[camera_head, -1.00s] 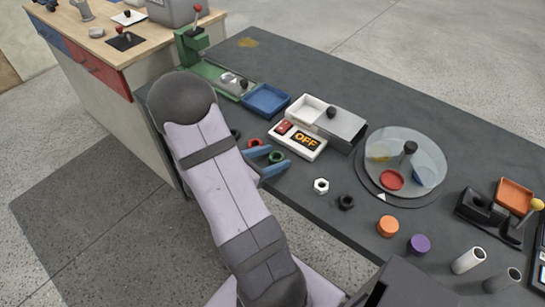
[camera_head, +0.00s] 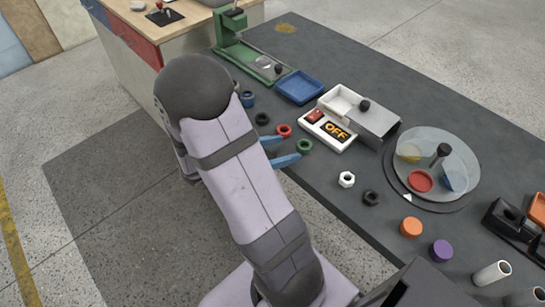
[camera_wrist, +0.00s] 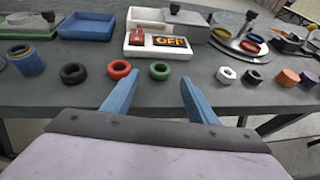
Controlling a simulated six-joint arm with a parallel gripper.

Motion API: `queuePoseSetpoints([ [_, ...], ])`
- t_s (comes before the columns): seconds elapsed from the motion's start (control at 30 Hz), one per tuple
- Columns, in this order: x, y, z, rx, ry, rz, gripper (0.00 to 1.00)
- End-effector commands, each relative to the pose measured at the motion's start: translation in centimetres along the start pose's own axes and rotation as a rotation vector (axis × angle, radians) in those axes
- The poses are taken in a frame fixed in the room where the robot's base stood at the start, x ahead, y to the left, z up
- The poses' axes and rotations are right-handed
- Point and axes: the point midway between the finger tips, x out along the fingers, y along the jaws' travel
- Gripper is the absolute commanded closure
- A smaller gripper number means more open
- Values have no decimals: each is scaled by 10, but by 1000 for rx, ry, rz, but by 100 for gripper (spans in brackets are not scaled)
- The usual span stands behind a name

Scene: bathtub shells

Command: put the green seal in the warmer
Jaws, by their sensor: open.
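The green seal (camera_head: 304,146) is a small ring lying flat on the dark grey bench. It also shows in the wrist view (camera_wrist: 159,71). My gripper (camera_head: 286,149) is open and empty. In the wrist view its blue fingers (camera_wrist: 160,84) point at the seal, which appears just beyond and between the tips, apart from them. The warmer (camera_head: 338,104) is a white box behind the seal. Its grey lid (camera_head: 377,120) with a black knob is slid to the right, and the visible left part is open and empty. Its front panel has a red switch and reads OFF.
A red ring (camera_head: 284,131) and a black ring (camera_head: 262,119) lie left of the seal. A white nut (camera_head: 347,179) and another black ring (camera_head: 370,198) lie right. A blue tray (camera_head: 299,87) and a round turntable (camera_head: 432,168) flank the warmer.

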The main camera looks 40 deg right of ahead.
Motion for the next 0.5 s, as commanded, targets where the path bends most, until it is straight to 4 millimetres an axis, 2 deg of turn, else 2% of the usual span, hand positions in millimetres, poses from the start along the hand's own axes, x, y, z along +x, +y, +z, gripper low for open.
queuePoseSetpoints([
  [0.13,-1,-3,0,15,10,-10,47],
  [0.27,-7,-18,-5,90,66,-61,47],
  [0.37,-19,-38,-15,203,152,-137,47],
  [0.5,-51,-69,-40,433,329,-284,47],
])
